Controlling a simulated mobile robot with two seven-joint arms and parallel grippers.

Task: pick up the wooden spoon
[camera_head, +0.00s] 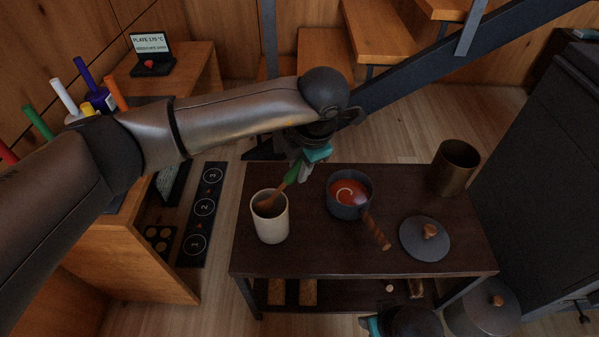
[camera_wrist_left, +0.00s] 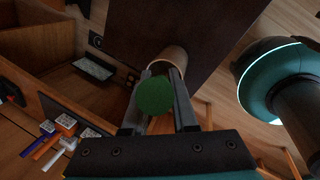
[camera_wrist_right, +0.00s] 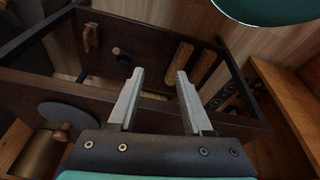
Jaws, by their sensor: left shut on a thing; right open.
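The wooden spoon (camera_head: 278,190) has a green-ended handle and leans in a cream crock (camera_head: 271,222) on the dark table. Its lower part is hidden inside the crock. My left gripper (camera_head: 297,170) is shut on the spoon's upper handle, above the crock. In the left wrist view the round green end of the spoon (camera_wrist_left: 155,96) shows between the fingers, with the crock's rim (camera_wrist_left: 167,60) behind it. My right gripper (camera_wrist_right: 161,74) is open and empty in front of the table, near the lower shelf; it is partly cut off in the head view.
A pot of red soup (camera_head: 349,195) stands right of the crock, its wooden handle toward the front. A lid (camera_head: 424,240) and a brass canister (camera_head: 455,168) are further right. A large lidded pot (camera_head: 482,310) sits on the floor at the right. The table's front left corner is bare.

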